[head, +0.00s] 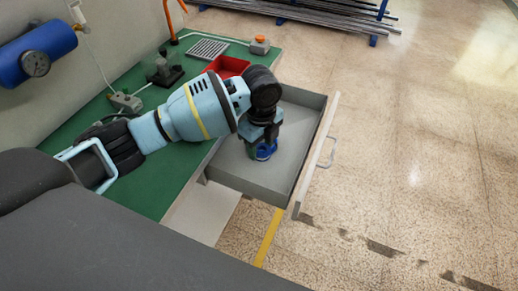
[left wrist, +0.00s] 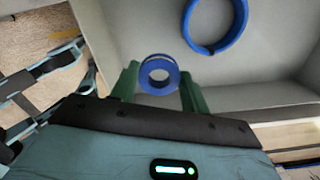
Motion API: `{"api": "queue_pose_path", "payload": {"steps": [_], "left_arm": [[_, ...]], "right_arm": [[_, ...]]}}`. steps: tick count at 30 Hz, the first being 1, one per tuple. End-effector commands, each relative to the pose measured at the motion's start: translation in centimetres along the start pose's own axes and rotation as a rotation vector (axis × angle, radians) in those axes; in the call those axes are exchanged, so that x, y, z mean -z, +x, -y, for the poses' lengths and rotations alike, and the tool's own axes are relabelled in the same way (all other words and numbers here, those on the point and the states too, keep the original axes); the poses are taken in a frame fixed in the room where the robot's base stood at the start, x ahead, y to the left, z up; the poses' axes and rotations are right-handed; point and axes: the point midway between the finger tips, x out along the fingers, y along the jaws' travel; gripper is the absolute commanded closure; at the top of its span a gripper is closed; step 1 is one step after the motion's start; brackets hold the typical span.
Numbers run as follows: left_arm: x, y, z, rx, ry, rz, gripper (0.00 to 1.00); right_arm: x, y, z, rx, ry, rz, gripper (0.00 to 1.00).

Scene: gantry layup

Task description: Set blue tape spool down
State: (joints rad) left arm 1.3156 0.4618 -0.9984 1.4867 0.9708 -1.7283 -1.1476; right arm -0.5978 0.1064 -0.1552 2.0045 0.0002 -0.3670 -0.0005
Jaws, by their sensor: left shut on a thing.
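My left gripper (head: 258,146) reaches down into the open grey drawer (head: 230,168). In the left wrist view, its two green fingers (left wrist: 159,80) are shut on a small blue tape spool (left wrist: 158,61) with a pale inner ring. In the head view, blue shows at the fingertips, partly hidden by the gripper. A larger blue ring (left wrist: 236,37) lies on the drawer floor, apart from the held spool in the left wrist view. I cannot tell whether the spool touches the drawer floor. My right gripper is not in view.
The drawer front (head: 316,155) with its handle (head: 328,152) stands out over the speckled floor. On the green bench top (head: 165,185) are a red tray (head: 226,66), a grille (head: 207,48) and small fittings. A blue cylinder with a gauge (head: 36,63) is at upper left. Drawer floor around the gripper looks mostly clear.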

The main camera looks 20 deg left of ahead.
Motion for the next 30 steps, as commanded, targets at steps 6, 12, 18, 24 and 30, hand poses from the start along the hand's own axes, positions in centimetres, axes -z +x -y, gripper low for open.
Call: {"api": "queue_pose_path", "payload": {"steps": [6, 12, 18, 24, 30], "left_arm": [[0.0, 3.5, -0.1, -0.003, 0.0, 0.0, 0.76], [0.0, 3.8, 0.0, 0.001, 0.001, 0.0, 0.76], [0.0, 6.0, -0.1, -0.004, 0.0, -0.001, 0.76], [0.0, 8.6, -0.1, -0.001, 0.0, 0.001, 0.76], [0.0, 8.7, 0.0, 0.002, 0.001, 0.001, 0.76]], "right_arm": [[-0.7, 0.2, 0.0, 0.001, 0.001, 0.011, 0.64], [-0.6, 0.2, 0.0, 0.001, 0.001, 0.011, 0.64], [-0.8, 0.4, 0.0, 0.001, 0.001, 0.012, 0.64], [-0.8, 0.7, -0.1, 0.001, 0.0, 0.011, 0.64], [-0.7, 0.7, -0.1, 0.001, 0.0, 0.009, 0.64]]}}
